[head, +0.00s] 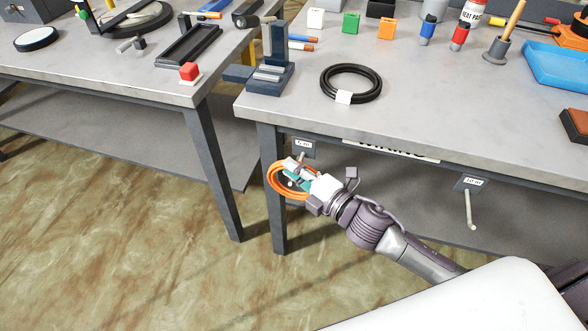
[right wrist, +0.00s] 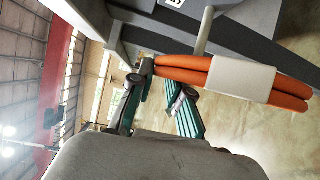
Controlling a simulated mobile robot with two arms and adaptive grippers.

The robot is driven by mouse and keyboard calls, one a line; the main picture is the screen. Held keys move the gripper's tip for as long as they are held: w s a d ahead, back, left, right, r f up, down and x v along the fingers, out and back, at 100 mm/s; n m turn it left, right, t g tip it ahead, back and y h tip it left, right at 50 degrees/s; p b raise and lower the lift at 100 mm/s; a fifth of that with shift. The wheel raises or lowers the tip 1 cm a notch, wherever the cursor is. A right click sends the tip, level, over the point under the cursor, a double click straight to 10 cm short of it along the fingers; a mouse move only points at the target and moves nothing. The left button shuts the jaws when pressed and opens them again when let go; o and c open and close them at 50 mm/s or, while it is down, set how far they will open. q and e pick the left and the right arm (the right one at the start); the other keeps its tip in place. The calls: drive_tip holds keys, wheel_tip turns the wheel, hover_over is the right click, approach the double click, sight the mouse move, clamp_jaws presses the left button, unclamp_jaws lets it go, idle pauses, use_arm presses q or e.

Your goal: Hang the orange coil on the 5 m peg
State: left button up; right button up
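The orange coil (head: 272,184) with its white wrap is below the table's front edge, at the left peg under the 5 m label (head: 304,146). In the right wrist view the coil (right wrist: 290,88) crosses close in front, its white wrap (right wrist: 244,80) facing me. The pale 5 m peg (right wrist: 205,32) runs down to the coil's upper edge; whether it passes through the loop is hidden. My right gripper (head: 296,181) is at the coil. Its teal fingers (right wrist: 162,95) stand apart, with floor showing between them, beside the coil. My left gripper is not in view.
A 10 m label (head: 472,183) and an empty peg (head: 470,210) are at the right under the table edge. A black coil (head: 352,69) lies on the tabletop (head: 330,115). A table leg (head: 272,205) stands behind the orange coil.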

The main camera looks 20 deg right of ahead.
drive_tip(key=shift+o, duration=0.6)
drive_tip(key=shift+s+f, duration=0.2)
drive_tip(key=shift+f, duration=0.65)
drive_tip(key=shift+s+d+f, duration=0.1)
drive_tip(key=r+v, duration=0.2)
drive_tip(key=v, duration=0.9)
drive_tip(key=shift+s+d, duration=0.15)
drive_tip(key=shift+d, duration=0.05)
